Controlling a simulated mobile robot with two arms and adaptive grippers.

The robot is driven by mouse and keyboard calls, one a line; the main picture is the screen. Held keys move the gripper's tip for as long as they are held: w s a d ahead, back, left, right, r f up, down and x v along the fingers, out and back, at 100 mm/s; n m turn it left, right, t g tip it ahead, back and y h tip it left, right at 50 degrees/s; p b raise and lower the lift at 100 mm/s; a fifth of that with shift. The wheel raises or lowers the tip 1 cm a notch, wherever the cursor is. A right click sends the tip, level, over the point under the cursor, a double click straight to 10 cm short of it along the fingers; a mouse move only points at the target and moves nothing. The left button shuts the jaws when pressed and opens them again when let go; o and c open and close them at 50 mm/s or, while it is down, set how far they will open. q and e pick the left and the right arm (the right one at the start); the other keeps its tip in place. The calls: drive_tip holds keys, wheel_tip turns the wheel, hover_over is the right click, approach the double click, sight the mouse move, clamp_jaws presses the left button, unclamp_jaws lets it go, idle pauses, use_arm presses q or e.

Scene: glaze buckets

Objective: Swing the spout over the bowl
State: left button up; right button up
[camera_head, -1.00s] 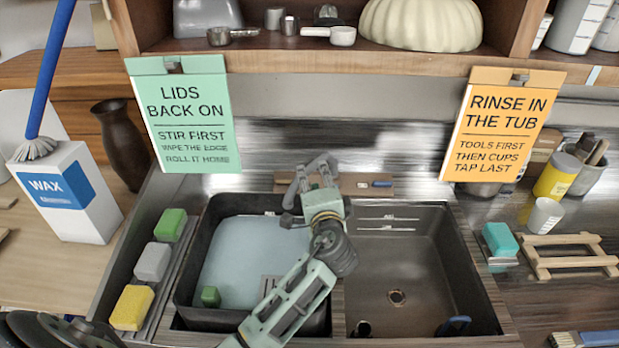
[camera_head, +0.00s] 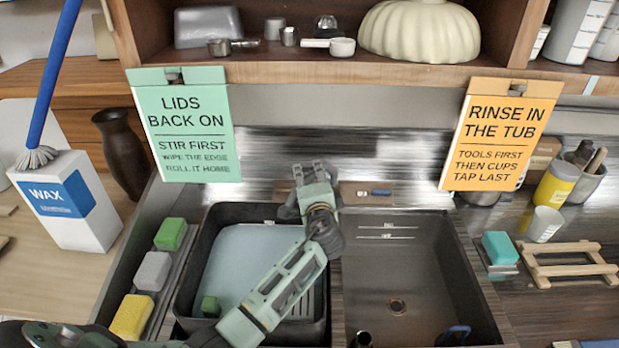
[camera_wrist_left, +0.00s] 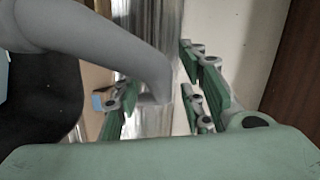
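My left gripper (camera_head: 312,174) is at the back of the double sink, above the divider between its two bowls. A grey curved piece that looks like the spout (camera_head: 288,212) shows just left of it, mostly hidden by the gripper. In the left wrist view the smooth grey spout (camera_wrist_left: 105,50) comes from the upper left and ends between the green finger pads. The fingers (camera_wrist_left: 160,105) stand apart; I cannot tell whether either touches it. The right bowl (camera_head: 400,265) is empty with a drain. My right gripper is not in view.
Green, grey and yellow sponges (camera_head: 153,272) line the left edge. A shelf (camera_head: 340,75) and two hanging signs (camera_head: 186,128) (camera_head: 500,135) are behind the sink. A teal sponge (camera_head: 499,247) and wooden rack (camera_head: 568,265) stand right.

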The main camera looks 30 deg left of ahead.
use_arm(q)
clamp_jaws()
drive_tip(key=shift+f, duration=0.1)
idle(0.5)
